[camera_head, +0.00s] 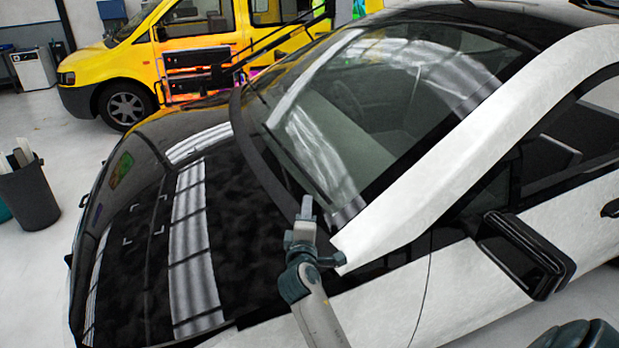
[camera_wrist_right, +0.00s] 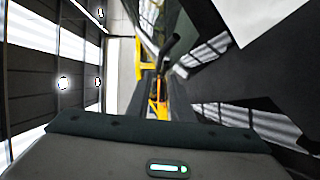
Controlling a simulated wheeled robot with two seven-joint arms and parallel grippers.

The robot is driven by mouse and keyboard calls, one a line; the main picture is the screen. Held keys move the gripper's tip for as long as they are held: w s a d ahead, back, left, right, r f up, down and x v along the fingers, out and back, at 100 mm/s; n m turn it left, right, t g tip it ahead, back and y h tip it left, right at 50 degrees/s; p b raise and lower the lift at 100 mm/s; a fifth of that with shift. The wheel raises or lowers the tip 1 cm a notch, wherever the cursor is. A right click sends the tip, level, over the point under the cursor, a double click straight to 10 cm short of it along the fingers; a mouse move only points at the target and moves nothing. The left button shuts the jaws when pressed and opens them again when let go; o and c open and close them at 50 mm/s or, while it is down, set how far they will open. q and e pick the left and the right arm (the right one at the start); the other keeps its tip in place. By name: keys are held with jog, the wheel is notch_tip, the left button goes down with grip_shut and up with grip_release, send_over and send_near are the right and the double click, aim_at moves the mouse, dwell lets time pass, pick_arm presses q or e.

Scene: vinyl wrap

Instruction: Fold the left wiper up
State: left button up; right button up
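The near wiper lies low along the base of the windshield (camera_head: 365,110) of the white car. It is a thin dark strip against dark glass, and its exact outline is hard to make out. My right gripper (camera_head: 306,207) is at the near lower corner of the windshield, beside the white pillar, close to the dark strip. I cannot tell whether it touches it. Its fingertips look close together from here, with any gap hidden. The right wrist view shows the grey gripper body (camera_wrist_right: 160,155) and a dark rod ahead of it. My left gripper is not in view.
Dark bars (camera_head: 285,38) rise from the far side of the windshield, apparently a raised wiper. The black hood (camera_head: 150,240) spreads to the left. The side mirror (camera_head: 525,255) juts out at right. A yellow van (camera_head: 150,65) and a bin (camera_head: 28,195) stand beyond.

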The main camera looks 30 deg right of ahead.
aim_at(309, 176)
jog(key=p+x, duration=0.3)
jog(key=x, duration=1.2)
grip_shut()
